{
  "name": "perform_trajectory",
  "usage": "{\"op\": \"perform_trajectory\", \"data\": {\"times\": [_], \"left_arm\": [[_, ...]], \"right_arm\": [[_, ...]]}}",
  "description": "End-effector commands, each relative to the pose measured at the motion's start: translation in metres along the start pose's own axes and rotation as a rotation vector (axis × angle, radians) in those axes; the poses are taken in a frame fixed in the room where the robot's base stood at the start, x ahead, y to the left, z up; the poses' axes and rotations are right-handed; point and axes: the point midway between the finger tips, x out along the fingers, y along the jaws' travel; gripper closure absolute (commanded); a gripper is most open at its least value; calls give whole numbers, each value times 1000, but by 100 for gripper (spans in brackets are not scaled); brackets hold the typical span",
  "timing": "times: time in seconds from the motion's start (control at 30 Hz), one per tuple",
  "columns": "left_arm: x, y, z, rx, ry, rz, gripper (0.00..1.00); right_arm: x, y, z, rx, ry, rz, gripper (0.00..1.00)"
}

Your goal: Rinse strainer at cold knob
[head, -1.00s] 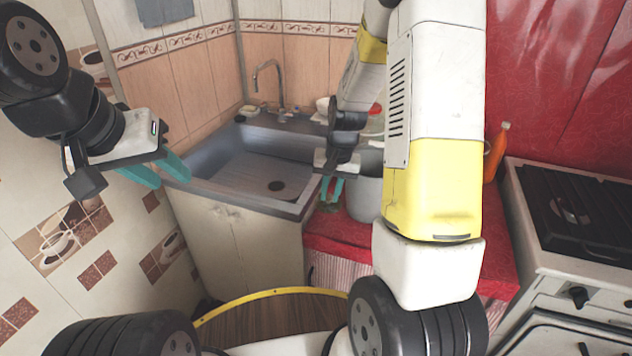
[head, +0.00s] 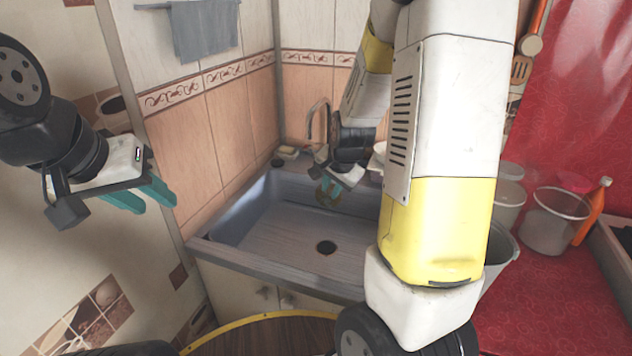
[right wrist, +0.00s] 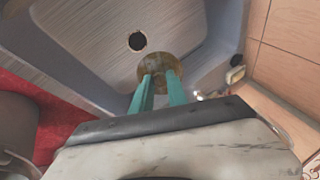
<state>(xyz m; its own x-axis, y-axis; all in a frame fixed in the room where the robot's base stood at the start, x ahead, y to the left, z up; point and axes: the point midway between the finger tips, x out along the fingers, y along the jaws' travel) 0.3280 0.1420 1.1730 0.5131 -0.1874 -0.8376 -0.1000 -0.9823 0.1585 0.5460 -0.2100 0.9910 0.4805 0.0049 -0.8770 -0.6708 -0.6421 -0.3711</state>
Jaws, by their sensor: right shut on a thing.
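The strainer is a small round brownish-gold mesh piece (right wrist: 157,68); it is also partly visible in the head view (head: 327,197). My right gripper (head: 335,185) is shut on it and holds it over the back part of the grey sink (head: 262,240), near the faucet. In the right wrist view, the teal fingers (right wrist: 157,88) meet the strainer, with the drain hole beyond. The curved faucet (head: 310,118) rises behind my right gripper. Its knobs are hidden by my gripper, so I cannot make out the cold knob. My left gripper (head: 158,202) is open and empty, left of the sink.
Soap (head: 287,151) lies on the sink's back-left ledge. A grey towel (head: 205,30) hangs on the wall. The basin is empty around its drain.

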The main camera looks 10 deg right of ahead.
Motion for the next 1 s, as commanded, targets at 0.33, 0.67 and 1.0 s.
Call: {"op": "perform_trajectory", "data": {"times": [0.33, 0.67, 1.0], "left_arm": [[0, 0, 0, 0, 0, 0, 64], [0, 0, 0, 0, 0, 0, 64], [0, 0, 0, 0, 0, 0, 64]], "right_arm": [[17, -15, -13, 1, 2, 1, 100], [38, -35, -29, 0, 1, 1, 100], [60, -55, -45, -1, 1, 1, 100]]}}
